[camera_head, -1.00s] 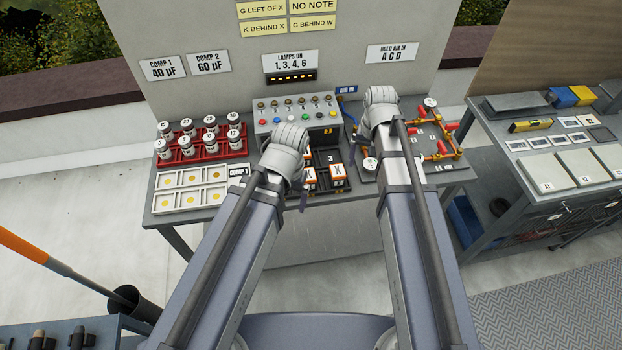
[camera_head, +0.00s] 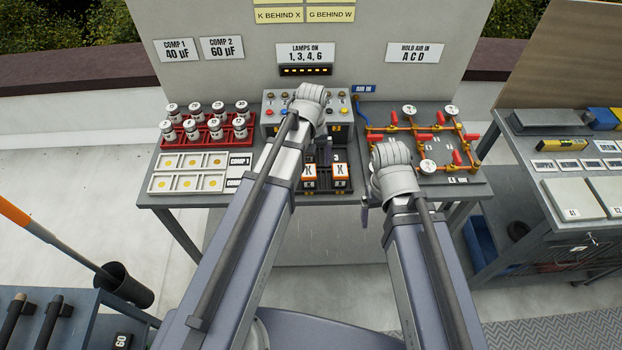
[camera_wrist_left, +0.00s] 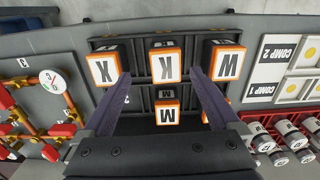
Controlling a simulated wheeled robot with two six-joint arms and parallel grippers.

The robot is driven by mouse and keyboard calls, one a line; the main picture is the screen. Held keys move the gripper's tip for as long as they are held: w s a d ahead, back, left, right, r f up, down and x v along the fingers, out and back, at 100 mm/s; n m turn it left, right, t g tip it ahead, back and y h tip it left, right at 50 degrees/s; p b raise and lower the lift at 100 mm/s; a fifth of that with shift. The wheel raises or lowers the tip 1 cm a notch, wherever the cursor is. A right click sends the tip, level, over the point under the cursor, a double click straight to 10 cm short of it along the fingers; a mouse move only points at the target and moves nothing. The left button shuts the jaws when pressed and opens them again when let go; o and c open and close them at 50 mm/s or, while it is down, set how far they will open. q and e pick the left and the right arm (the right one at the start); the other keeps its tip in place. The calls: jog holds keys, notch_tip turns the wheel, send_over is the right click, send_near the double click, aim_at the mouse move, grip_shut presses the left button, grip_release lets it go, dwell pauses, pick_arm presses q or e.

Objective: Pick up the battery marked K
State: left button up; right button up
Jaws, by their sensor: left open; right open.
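The battery marked K (camera_wrist_left: 165,67) is a box with an orange-edged white lettered face. In the left wrist view it stands in the middle of a row, between a battery marked X (camera_wrist_left: 103,69) and one that reads as W or M (camera_wrist_left: 223,62). My left gripper (camera_wrist_left: 160,78) is open, with its two fingers on either side of K; I see no grip, and the height gap is unclear. In the head view my left gripper (camera_head: 324,148) is over the dark battery rack, where two batteries (camera_head: 340,172) show. My right gripper (camera_head: 367,205) is open and empty at the bench's front edge.
Another row holds a battery (camera_wrist_left: 165,112), with one more partly hidden behind a finger. A red rack of white cylinders (camera_head: 207,128) and pale trays (camera_head: 187,172) stand left. Gauges and red-handled pipes (camera_head: 430,140) stand right. A lamp box (camera_head: 343,106) is behind.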

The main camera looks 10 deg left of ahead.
aim_at(308, 170)
pick_arm(q)
jog(key=shift+w+a+f+b, duration=0.1)
jog(key=shift+a+f+b, duration=0.15)
jog(key=shift+f+b, duration=1.3)
jog(key=shift+a+f+b, duration=0.2)
jog(key=shift+f+b, duration=1.1)
jog(key=shift+f, duration=0.35)
grip_shut()
